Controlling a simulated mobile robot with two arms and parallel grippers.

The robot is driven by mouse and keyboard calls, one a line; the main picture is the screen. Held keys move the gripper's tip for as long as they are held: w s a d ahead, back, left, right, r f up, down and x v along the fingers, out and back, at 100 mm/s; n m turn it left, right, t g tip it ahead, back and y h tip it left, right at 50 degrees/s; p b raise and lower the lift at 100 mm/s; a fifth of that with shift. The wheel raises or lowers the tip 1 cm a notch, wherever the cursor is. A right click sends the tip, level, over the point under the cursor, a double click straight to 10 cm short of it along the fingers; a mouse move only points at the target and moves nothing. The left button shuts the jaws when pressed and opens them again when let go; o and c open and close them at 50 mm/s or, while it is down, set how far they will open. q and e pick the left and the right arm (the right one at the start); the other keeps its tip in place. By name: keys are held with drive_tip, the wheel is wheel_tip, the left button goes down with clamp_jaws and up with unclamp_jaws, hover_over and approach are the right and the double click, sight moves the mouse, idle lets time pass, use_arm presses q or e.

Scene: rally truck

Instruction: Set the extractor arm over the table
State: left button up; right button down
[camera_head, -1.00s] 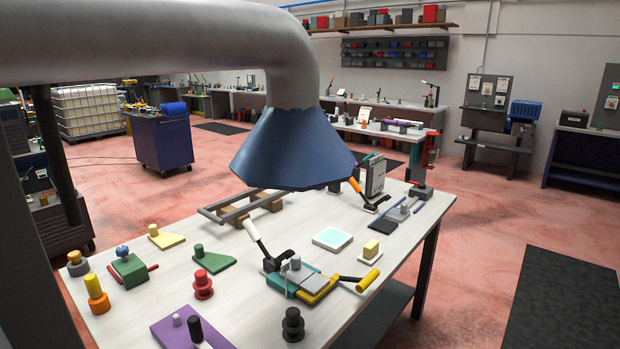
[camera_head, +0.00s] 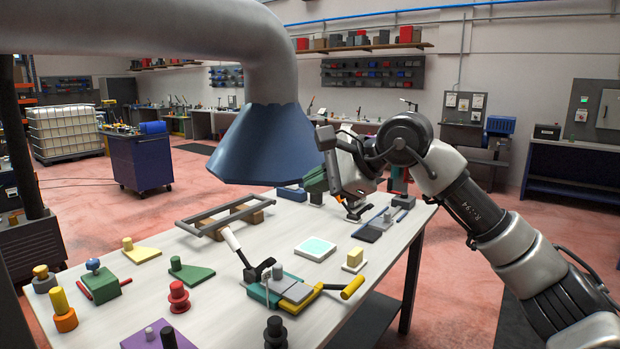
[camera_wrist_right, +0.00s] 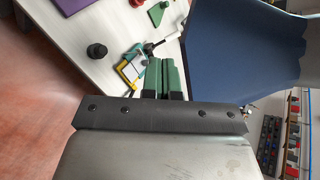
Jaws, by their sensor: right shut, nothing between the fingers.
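The extractor arm is a thick grey pipe (camera_head: 170,30) from the upper left. It bends down into a blue cone hood (camera_head: 262,145), which hangs open side down, apart from the table (camera_head: 225,262), over its far part in the picture. My right gripper (camera_head: 314,182) is just right of the hood's lower rim; its green fingers are shut and empty. In the right wrist view, the fingers (camera_wrist_right: 163,70) point toward the table and the dark blue hood (camera_wrist_right: 235,50) fills the upper right beside them. I cannot tell whether they touch. My left gripper is not in view.
On the table are a toggle clamp fixture (camera_head: 285,285), a grey frame (camera_head: 222,215), a pale cyan pad (camera_head: 315,248) and several coloured pegs and blocks. A blue tool cabinet (camera_head: 140,160) stands behind at left. Red floor lies open between the table and the back benches.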

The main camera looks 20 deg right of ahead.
sight(303, 172)
drive_tip(key=s+d+r+n+t+h, duration=0.25)
drive_tip(key=s+d+r+h, duration=0.2)
drive_tip(key=r, duration=0.25)
drive_tip(key=shift+m+t, duration=0.25)
drive_tip(key=shift+m, duration=0.2)
drive_tip(key=p+x, duration=0.1)
drive_tip(key=x, duration=0.4)
drive_tip(key=p+x, duration=0.2)
drive_tip(key=x, duration=0.2)
drive_tip(key=r+p+x, duration=0.1)
drive_tip(key=x, duration=0.4)
drive_tip(key=shift+w+d+f, duration=0.25)
drive_tip(key=shift+w, duration=0.4)
